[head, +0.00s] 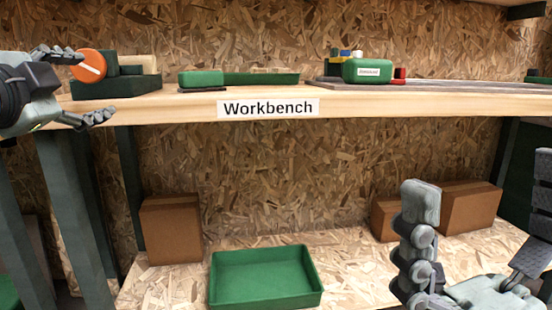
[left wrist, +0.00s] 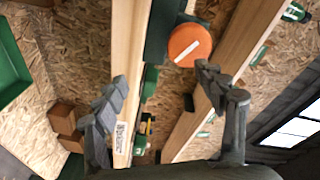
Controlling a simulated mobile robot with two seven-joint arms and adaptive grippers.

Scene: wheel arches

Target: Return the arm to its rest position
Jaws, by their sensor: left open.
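My left gripper (head: 82,86) is open at the left end of the workbench, with its fingers spread. An orange disc (head: 88,65) with a white line sits on a dark green block-shaped fixture (head: 118,87) on the bench top. In the head view the disc overlaps the upper finger. In the left wrist view the disc (left wrist: 190,45) lies beyond the fingertips of the open, empty left gripper (left wrist: 165,82); no grip on it shows. My right gripper (head: 480,205) is at the lower right, fingers wide apart and empty.
The workbench (head: 370,105) carries a green tray (head: 255,79) and a green labelled case (head: 367,70). On the lower shelf are a green bin (head: 265,278) and brown boxes (head: 172,230). Dark bench legs (head: 72,210) stand below the left gripper.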

